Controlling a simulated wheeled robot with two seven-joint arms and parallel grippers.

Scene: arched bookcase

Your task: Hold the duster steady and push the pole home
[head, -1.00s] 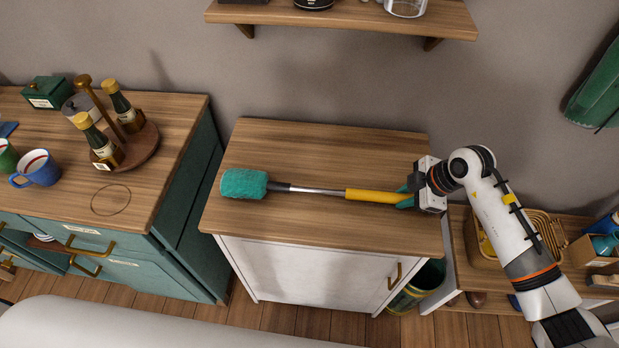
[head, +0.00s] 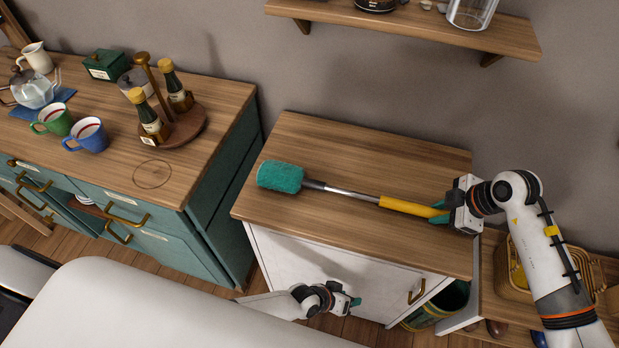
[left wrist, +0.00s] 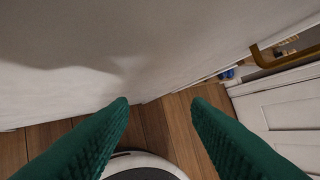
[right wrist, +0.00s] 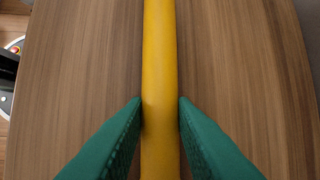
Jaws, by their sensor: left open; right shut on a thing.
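The duster lies across the wooden top of a white cabinet, its fluffy teal head (head: 280,177) at the left. A dark collar and a silver pole (head: 352,194) lead right to a yellow handle (head: 405,206). My right gripper (head: 440,214) is shut on the yellow handle near its right end. The right wrist view shows the handle (right wrist: 160,60) between the green fingers (right wrist: 160,105). My left gripper (head: 352,303) is low in front of the cabinet, apart from the duster. In the left wrist view its green fingers (left wrist: 160,105) are spread and empty.
The cabinet top (head: 340,240) is otherwise clear. A teal counter at the left holds mugs (head: 88,135), a teapot and a bottle carousel (head: 180,125). A wall shelf (head: 420,28) hangs above. A basket (head: 520,270) stands on a low bench at the right.

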